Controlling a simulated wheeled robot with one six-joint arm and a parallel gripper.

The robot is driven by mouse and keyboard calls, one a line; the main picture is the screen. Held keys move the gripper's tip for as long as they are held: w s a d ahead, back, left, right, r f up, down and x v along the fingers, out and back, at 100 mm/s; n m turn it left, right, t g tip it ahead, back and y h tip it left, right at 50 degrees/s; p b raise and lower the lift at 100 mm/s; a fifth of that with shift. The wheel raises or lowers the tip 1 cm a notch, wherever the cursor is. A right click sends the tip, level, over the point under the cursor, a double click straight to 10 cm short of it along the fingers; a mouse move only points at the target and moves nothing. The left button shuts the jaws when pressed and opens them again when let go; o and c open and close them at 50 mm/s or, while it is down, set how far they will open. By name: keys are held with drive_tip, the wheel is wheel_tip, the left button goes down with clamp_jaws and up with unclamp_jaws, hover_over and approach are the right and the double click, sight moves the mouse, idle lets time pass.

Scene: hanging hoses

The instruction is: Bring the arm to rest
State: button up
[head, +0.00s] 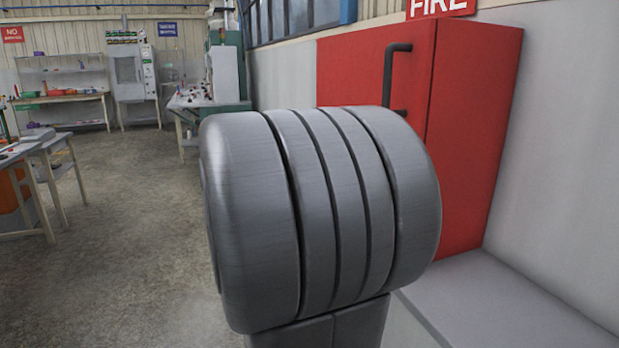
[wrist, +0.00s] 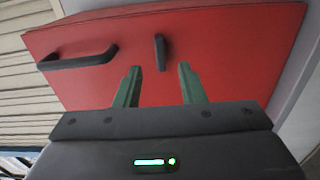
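My gripper (wrist: 159,86) shows in the wrist view with its two green fingers apart and nothing held between them. The fingers point toward a red cabinet (wrist: 225,50), which fills much of that view. They look clear of its surface. In the head view, a grey ridged part that looks like my own arm fills the middle. My gripper cannot be seen in the head view.
The red cabinet (head: 475,130) stands at the right against the wall, under a FIRE sign (head: 440,6). It has a black handle (head: 392,75). Worktables (head: 45,165) stand at left. The floor (head: 130,250) between is clear.

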drive_tip(key=b+x, duration=0.1)
drive_tip(key=x, duration=0.8)
drive_tip(key=shift+d, duration=0.1)
drive_tip(key=p+v, duration=0.2)
drive_tip(key=v, duration=1.2)
drive_tip(key=w+d+n+p, duration=0.2)
drive_tip(key=d+n+p, duration=0.1)
drive_tip(key=d, duration=0.3)
drive_tip(key=w+d+r+n+p, duration=0.1)
drive_tip(key=w+d+n+p, duration=0.2)
drive_tip(key=d+p, duration=0.3)
drive_tip(key=shift+d, duration=0.6)
idle(0.4)
drive_tip(key=shift+n, duration=0.3)
